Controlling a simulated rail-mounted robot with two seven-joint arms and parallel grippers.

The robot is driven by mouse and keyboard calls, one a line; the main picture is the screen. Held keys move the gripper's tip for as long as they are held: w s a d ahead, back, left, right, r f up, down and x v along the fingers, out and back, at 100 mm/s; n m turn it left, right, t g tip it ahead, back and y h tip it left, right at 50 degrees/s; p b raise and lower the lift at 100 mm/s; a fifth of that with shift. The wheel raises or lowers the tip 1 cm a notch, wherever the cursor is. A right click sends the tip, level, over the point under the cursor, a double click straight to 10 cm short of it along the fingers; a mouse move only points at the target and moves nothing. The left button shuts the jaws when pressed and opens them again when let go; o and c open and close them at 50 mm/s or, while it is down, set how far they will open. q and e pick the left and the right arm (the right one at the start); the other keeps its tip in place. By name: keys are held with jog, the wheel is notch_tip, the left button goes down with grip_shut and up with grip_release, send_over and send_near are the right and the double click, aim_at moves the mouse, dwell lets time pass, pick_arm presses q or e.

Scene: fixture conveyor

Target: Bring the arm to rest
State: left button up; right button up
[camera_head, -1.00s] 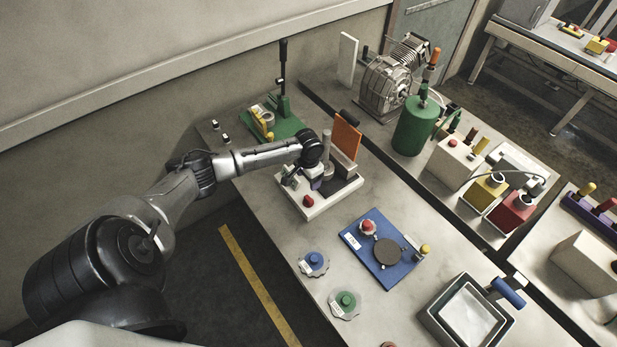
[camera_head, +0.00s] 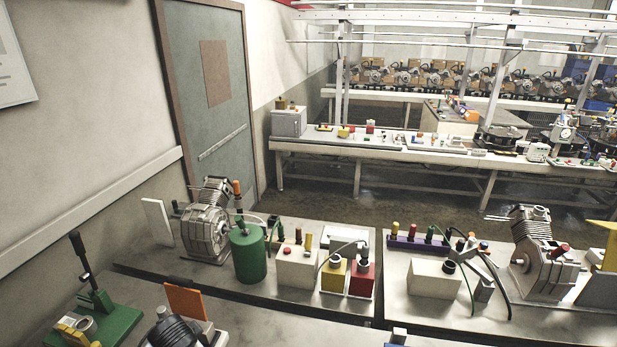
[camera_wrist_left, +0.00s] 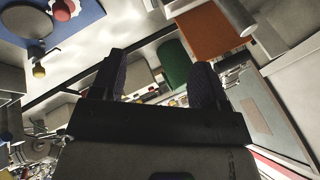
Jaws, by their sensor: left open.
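My left gripper (camera_wrist_left: 160,70) shows in the left wrist view with its two dark fingers spread apart. Nothing is held between them. The orange panel (camera_wrist_left: 208,32) and the green cylinder (camera_wrist_left: 174,62) appear beyond the fingers in the wrist view. My right gripper is in neither view.
A green lever press (camera_head: 108,312) stands left of the arm. The green cylinder (camera_head: 247,256), a metal engine (camera_head: 207,225) and a beige box (camera_head: 297,268) stand on the bench behind. The wrist view shows a blue plate (camera_wrist_left: 62,22) at upper left. A gap separates the benches.

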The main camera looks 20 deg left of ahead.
pick_arm(q)
jog(key=s+d+r+t+h+p, duration=0.1)
jog(key=s+d+r+t+p, duration=0.15)
jog(key=s+d, duration=0.5)
jog(key=s+d+r+t+h+p, duration=0.1)
jog(key=s+d+r, duration=0.3)
jog(key=d, duration=0.6)
jog(key=s+d+f+n+g+h+p, duration=0.1)
jog(key=s+d+f+g, duration=0.1)
jog(key=s, duration=0.6)
jog(key=s+d+f+n+g+h+p, duration=0.1)
jog(key=s+d+f+g+p, duration=0.1)
jog(key=s, duration=0.7)
notch_tip(320, 180, down, 2)
jog(key=shift+d, duration=0.5)
